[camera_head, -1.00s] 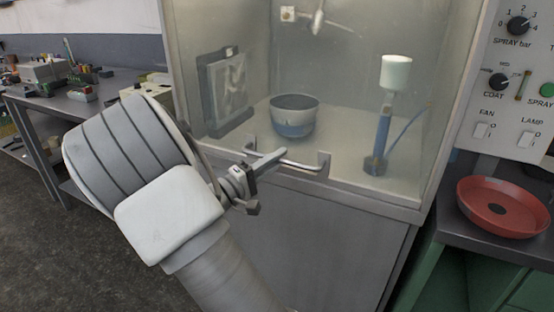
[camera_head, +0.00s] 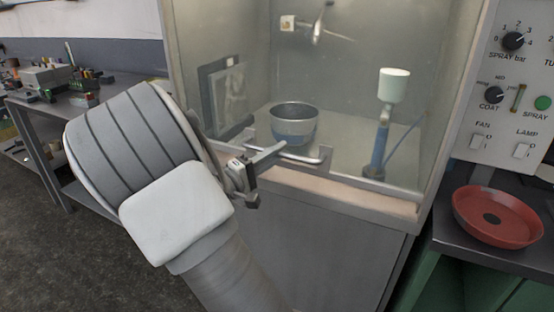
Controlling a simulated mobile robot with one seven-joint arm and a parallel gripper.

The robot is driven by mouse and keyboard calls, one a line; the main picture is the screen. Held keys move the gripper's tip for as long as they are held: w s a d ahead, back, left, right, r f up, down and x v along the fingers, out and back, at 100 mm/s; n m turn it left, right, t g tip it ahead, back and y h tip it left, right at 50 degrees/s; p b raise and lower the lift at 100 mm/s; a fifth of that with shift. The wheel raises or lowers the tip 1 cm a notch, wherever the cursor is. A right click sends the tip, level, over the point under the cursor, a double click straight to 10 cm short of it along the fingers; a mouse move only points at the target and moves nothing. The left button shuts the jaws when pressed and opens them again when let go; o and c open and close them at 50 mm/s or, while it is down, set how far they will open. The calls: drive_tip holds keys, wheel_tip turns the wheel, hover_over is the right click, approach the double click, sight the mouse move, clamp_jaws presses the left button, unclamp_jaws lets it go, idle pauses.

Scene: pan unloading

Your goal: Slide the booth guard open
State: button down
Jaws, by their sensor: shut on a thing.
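The booth guard (camera_head: 345,120) is a clear pane across the front of the spray booth. Its bottom rail (camera_head: 365,190) sits a little above the booth sill, leaving a narrow pinkish strip visible below. A grey bar handle (camera_head: 303,158) is fixed low on the pane. My gripper (camera_head: 268,160) is shut on the left part of this handle; its fingers partly hide the handle's left end. Behind the pane are a grey and blue bowl (camera_head: 293,124) and a blue stand with a white cup (camera_head: 394,85).
A control panel (camera_head: 515,90) with knobs and switches is at the right. A red round pan (camera_head: 497,216) lies on the dark counter below it. A bench (camera_head: 60,110) with small parts is at the left. Open floor (camera_head: 60,260) lies at the lower left.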

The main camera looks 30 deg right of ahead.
wheel_tip(320, 180, up, 40)
drive_tip(key=p, duration=1.9)
drive_tip(key=shift+f, duration=0.1)
drive_tip(key=c, duration=0.8)
unclamp_jaws()
drive_tip(key=shift+c, duration=0.2)
drive_tip(key=shift+a, duration=0.1)
drive_tip(key=b+v, duration=0.2)
drive_tip(key=v, duration=1.5)
drive_tip(key=shift+s+a, duration=0.1)
